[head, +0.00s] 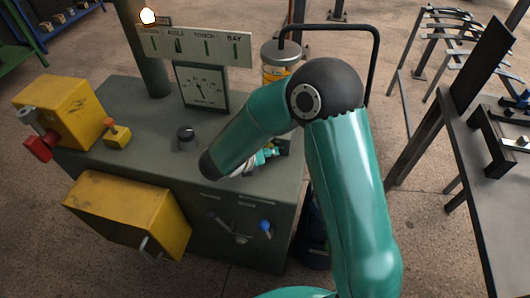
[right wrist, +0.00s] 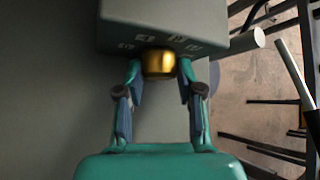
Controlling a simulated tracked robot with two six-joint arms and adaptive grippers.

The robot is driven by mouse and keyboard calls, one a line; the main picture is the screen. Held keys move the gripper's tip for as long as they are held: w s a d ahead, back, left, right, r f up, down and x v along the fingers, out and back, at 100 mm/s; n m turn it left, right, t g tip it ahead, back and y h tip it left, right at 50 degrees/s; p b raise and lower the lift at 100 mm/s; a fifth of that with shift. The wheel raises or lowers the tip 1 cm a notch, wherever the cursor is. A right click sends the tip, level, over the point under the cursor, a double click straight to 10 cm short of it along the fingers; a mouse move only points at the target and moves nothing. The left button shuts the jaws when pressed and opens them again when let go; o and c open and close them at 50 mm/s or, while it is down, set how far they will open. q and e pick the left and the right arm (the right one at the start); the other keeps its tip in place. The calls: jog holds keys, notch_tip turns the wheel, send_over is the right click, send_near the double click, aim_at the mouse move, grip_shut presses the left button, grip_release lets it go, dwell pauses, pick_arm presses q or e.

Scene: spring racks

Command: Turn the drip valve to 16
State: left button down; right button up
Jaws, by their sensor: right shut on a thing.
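In the right wrist view a brass knob (right wrist: 159,63), apparently the drip valve, sits at the face of a grey housing (right wrist: 165,22). Small pale markings (right wrist: 178,37) lie around the knob, too blurred to read. My right gripper (right wrist: 160,70) has its two fingers closed on either side of the knob and grips it. In the head view my right gripper (head: 267,155) shows only partly, low beside the right end of the grey cabinet top (head: 130,95). My forearm hides the knob there. My left gripper is not in view.
A canister (head: 280,62) stands behind my arm. Racks (head: 490,120) stand at right.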

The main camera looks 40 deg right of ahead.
dwell(0.7)
jog(key=o, duration=1.2)
jog(key=shift+c, duration=0.2)
jog(key=shift+a, duration=0.1)
jog(key=v, duration=1.1)
jog(key=shift+a+r, duration=0.25)
jog(key=shift+r, duration=0.05)
